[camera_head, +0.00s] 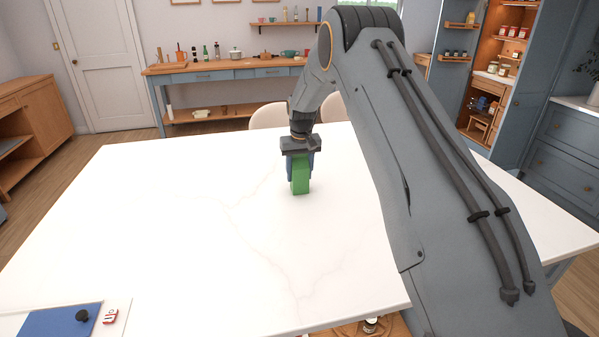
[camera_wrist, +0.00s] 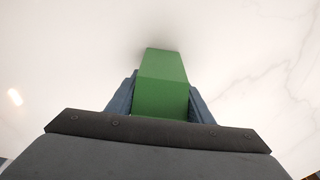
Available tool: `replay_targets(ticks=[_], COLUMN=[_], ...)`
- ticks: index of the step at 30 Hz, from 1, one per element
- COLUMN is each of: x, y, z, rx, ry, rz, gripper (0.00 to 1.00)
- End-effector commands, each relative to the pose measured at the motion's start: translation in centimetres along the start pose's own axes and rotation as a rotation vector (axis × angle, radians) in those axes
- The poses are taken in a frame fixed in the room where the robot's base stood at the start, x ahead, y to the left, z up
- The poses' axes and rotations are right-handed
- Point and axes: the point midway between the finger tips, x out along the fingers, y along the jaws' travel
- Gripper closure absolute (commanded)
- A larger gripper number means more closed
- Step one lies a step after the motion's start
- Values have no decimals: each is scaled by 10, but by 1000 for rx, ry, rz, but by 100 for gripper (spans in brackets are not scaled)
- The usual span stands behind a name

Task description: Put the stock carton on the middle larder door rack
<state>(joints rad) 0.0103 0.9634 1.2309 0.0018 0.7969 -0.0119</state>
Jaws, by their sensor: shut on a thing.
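The green stock carton (camera_head: 300,180) is upright at the far part of the white table, in my gripper (camera_head: 300,165). My gripper points down and is shut on the carton, with a finger on each side. In the wrist view the carton (camera_wrist: 160,85) sits between the two blue-grey fingers. I cannot tell whether its base touches the table.
The white table (camera_head: 200,220) is mostly clear. A blue board (camera_head: 60,322) with a dark knob lies at its near left corner. Two chairs (camera_head: 268,115) stand behind it. The larder shelves (camera_head: 505,60) hold jars, and a sideboard (camera_head: 235,68) stands at the back wall.

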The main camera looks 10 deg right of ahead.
Motion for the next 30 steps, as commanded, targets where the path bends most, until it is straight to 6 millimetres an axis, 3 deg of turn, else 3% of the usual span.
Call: replay_targets(ticks=[6, 7, 10, 23, 30], x=[3, 4, 3, -4, -40], y=[0, 0, 0, 0, 0], z=[0, 1, 1, -1, -2], rx=[0, 0, 0, 0, 0], ry=[1, -1, -1, 2, 4], rz=[0, 0, 0, 0, 0], gripper=[87, 52, 35, 35, 35])
